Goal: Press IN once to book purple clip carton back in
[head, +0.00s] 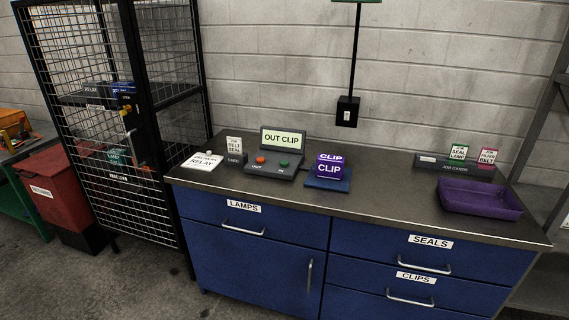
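The purple clip carton (329,168), labelled CLIP, stands on a dark blue pad (327,184) on the counter. Left of it is a grey console (271,168) with a raised screen (283,139) reading OUT CLIP. The console has a red button (261,160) on the left and a green button (284,163) on the right. The lettering below each button is small; the right one appears to read IN. Neither of my grippers shows in the head view.
The counter (390,205) also holds a white RELAY card (203,161), a card holder (235,158), a purple tray (480,200) and a job-cards rack (452,166). Blue drawers are below. A mesh cage (110,130) and a red bin (58,186) stand left. Floor in front is clear.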

